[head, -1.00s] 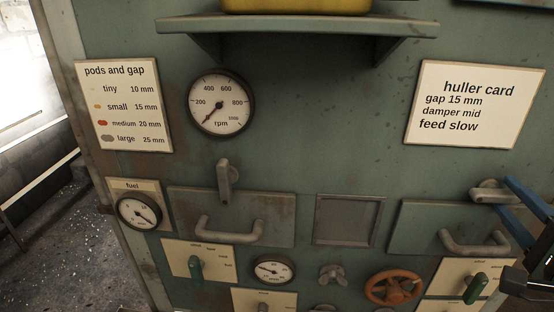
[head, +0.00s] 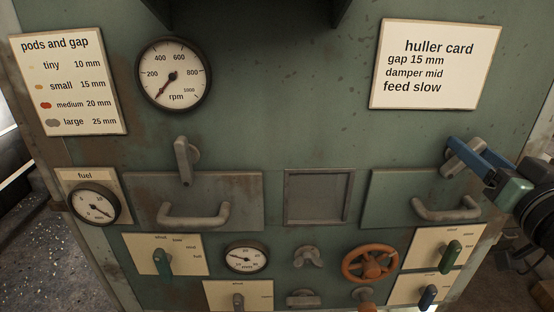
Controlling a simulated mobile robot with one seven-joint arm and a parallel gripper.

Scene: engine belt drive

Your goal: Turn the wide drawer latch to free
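Two drawers with grey pull handles sit in the green panel in the head view. The left drawer (head: 240,188) has a grey latch (head: 184,162) at its top edge, its lever hanging nearly straight down. The right drawer (head: 395,188) has a grey latch (head: 456,166) at its top right, its lever slanted. My gripper (head: 460,150) comes in from the right with its blue fingers at the right latch. The fingers partly cover that latch. I cannot tell whether they are closed on it.
Below are an orange handwheel (head: 370,264), a small gauge (head: 246,257), a grey wing knob (head: 307,256) and lever switches on cream plates, including a green one (head: 452,254). A square recessed frame (head: 318,196) sits between the drawers. The pull handles (head: 447,212) stick out.

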